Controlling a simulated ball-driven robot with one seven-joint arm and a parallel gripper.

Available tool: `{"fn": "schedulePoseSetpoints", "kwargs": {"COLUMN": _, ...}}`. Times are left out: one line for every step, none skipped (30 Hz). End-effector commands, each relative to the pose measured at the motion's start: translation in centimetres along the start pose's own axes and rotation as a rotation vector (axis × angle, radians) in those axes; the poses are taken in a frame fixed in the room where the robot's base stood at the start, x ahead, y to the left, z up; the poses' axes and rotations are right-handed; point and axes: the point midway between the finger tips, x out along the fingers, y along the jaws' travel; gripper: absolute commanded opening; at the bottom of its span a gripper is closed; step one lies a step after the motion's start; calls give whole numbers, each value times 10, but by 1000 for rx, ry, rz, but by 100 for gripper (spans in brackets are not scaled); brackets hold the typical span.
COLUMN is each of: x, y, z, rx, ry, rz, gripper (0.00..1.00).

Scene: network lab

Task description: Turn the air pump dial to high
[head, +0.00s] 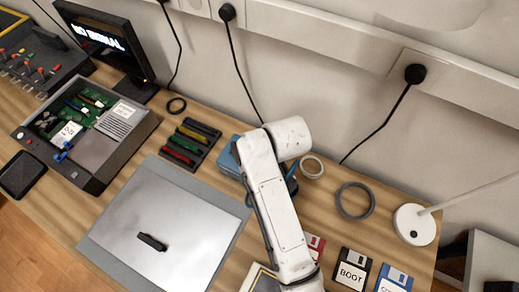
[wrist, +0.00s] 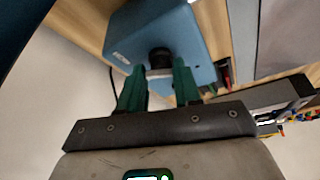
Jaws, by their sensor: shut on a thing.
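The air pump is a light blue box (wrist: 190,35) with a small pale label on its face. In the head view the blue box (head: 228,156) stands on the bench, mostly hidden behind my white arm. Its black round dial (wrist: 159,57) shows in the wrist view. My gripper (wrist: 158,73) has its two green fingers on either side of the dial, shut on it. The dial's pointer and setting marks cannot be made out. My gripper is hidden in the head view.
A grey mat (head: 120,212) with a small black piece (head: 152,242) lies in front. A black tray of coloured sticks (head: 190,144) stands left of the pump. Tape rolls, floppy disks (head: 352,268) and a white lamp base (head: 414,224) are to the right. Cables hang along the wall.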

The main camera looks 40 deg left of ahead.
Motion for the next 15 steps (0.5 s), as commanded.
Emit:
{"fn": "schedulePoseSetpoints", "kwargs": {"x": 0, "y": -8, "z": -1, "rx": 27, "ry": -7, "rz": 2, "gripper": 3}}
{"fn": "schedulePoseSetpoints", "kwargs": {"x": 0, "y": -8, "z": -1, "rx": 49, "ry": -6, "rz": 11, "gripper": 3}}
{"fn": "schedulePoseSetpoints", "kwargs": {"x": 0, "y": -8, "z": -1, "rx": 78, "ry": -7, "rz": 23, "gripper": 3}}
{"fn": "schedulePoseSetpoints", "kwargs": {"x": 1, "y": -8, "z": -1, "rx": 100, "ry": -7, "rz": 32, "gripper": 3}}
{"fn": "schedulePoseSetpoints", "kwargs": {"x": 1, "y": -8, "z": -1, "rx": 119, "ry": -6, "rz": 40, "gripper": 3}}
{"fn": "schedulePoseSetpoints", "kwargs": {"x": 1, "y": -8, "z": -1, "rx": 144, "ry": -6, "rz": 52, "gripper": 3}}
{"fn": "schedulePoseSetpoints", "kwargs": {"x": 1, "y": -8, "z": -1, "rx": 161, "ry": -6, "rz": 58, "gripper": 3}}
{"fn": "schedulePoseSetpoints", "kwargs": {"x": 1, "y": -8, "z": -1, "rx": 179, "ry": -6, "rz": 65, "gripper": 3}}
{"fn": "schedulePoseSetpoints", "kwargs": {"x": 2, "y": -8, "z": -1, "rx": 199, "ry": -6, "rz": 75, "gripper": 3}}
{"fn": "schedulePoseSetpoints", "kwargs": {"x": 2, "y": -8, "z": -1, "rx": 214, "ry": -5, "rz": 80, "gripper": 3}}
{"fn": "schedulePoseSetpoints", "kwargs": {"x": 2, "y": -8, "z": -1, "rx": 227, "ry": -5, "rz": 86, "gripper": 3}}
{"fn": "schedulePoseSetpoints", "kwargs": {"x": 2, "y": -8, "z": -1, "rx": 243, "ry": -4, "rz": 93, "gripper": 3}}
{"fn": "schedulePoseSetpoints", "kwargs": {"x": 2, "y": -8, "z": -2, "rx": 254, "ry": -4, "rz": 98, "gripper": 3}}
{"fn": "schedulePoseSetpoints", "kwargs": {"x": 2, "y": -9, "z": -2, "rx": 265, "ry": -4, "rz": 101, "gripper": 3}}
{"fn": "schedulePoseSetpoints", "kwargs": {"x": 3, "y": -9, "z": -2, "rx": 276, "ry": -4, "rz": 106, "gripper": 3}}
